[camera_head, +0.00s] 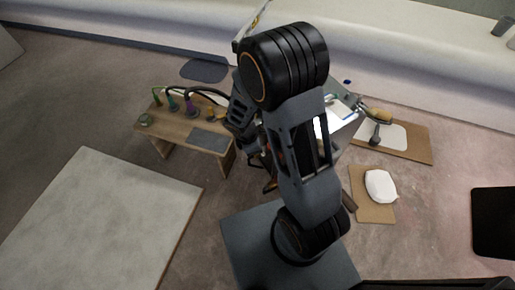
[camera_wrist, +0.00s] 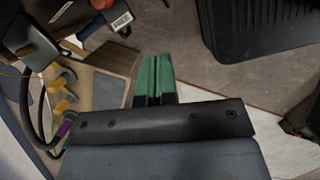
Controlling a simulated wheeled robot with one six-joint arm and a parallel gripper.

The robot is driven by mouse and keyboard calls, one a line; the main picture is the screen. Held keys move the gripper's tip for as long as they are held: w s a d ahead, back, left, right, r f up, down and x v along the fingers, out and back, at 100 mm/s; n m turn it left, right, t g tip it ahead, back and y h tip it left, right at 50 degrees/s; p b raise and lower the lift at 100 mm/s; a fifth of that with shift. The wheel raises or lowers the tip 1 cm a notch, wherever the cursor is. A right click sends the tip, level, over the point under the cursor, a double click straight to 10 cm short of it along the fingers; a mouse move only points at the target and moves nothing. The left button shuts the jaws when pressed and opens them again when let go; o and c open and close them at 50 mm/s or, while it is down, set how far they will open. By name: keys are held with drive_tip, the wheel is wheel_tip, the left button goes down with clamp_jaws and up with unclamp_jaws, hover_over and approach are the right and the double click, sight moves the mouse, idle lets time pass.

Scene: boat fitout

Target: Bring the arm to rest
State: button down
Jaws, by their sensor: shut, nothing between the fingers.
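My gripper shows in the wrist view as two green fingers (camera_wrist: 154,78) pressed together, with nothing between them. They point over bare floor, beside the edge of a wooden surface (camera_wrist: 112,56). In the head view my arm stands folded upright in the middle, and its dark links hide much of what is behind. The gripper cannot be made out clearly there.
A pale panel (camera_head: 100,220) lies front left. Right are a white bag (camera_head: 380,186) on a brown board (camera_head: 371,214) and a black item (camera_head: 493,222).

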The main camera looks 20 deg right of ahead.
idle(0.5)
drive_tip(key=s+r+m+t+y+p, duration=0.1)
drive_tip(key=r+m+p, duration=0.4)
drive_tip(key=r, duration=0.9)
drive_tip(key=s+r+m+t+y+p, duration=0.1)
drive_tip(key=s+r+m+p, duration=0.3)
drive_tip(key=r+p, duration=0.4)
drive_tip(key=s+r+m+t+y+p, duration=0.1)
drive_tip(key=r+m+p, duration=0.6)
drive_tip(key=r, duration=1.3)
drive_tip(key=shift+s+d+r+t, duration=0.15)
drive_tip(key=shift+s+r+t, duration=0.1)
drive_tip(key=shift+s+t, duration=0.5)
drive_tip(key=shift+s, duration=0.1)
